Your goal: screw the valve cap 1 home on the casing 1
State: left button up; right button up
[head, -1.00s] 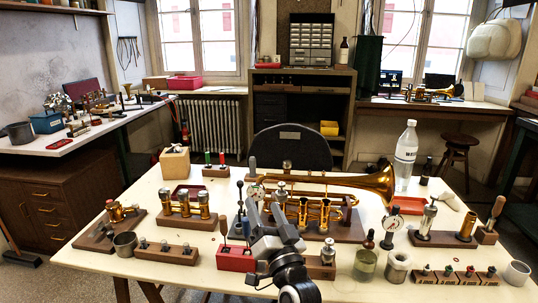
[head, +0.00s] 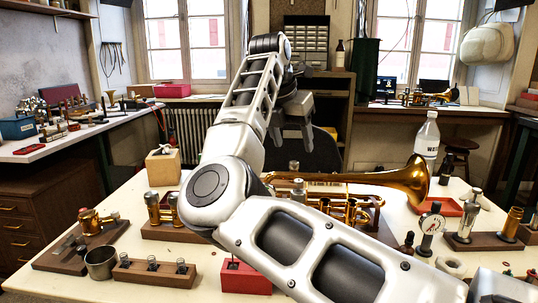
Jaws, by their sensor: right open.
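A brass horn (head: 407,183) lies on its wooden stand with the bell to the right. Its valve casings (head: 351,210) are partly hidden behind my right arm, and I cannot tell which is casing 1. I cannot make out valve cap 1 on the horn. My right gripper (head: 294,136) is raised high beyond the horn, pointing down with its fingers apart and nothing between them. It is well clear of the casings. My left gripper is not in view.
My right arm covers the table's middle and right front. A wooden rack (head: 154,275), a metal cup (head: 100,263) and a red block (head: 245,277) stand at front. A dial gauge (head: 430,228) and a bottle (head: 427,136) are at right. Bare tabletop (head: 128,207) shows at left.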

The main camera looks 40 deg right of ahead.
aim_at(295, 183)
jog(key=shift+y, duration=0.3)
jog(key=x, duration=1.5)
jog(key=shift+w+a+f, duration=0.15)
jog(key=shift+w+f, duration=0.1)
jog(key=shift+w, duration=0.15)
jog(key=c, duration=1.2)
jog(key=shift+o, duration=0.2)
jog(key=shift+w+r+m+g+p, duration=0.15)
jog(key=shift+m+g+p, duration=0.3)
jog(key=shift+m, duration=0.65)
jog(key=shift+m+g+p, duration=0.25)
jog(key=shift+m+p, duration=0.15)
jog(key=shift+m, duration=1)
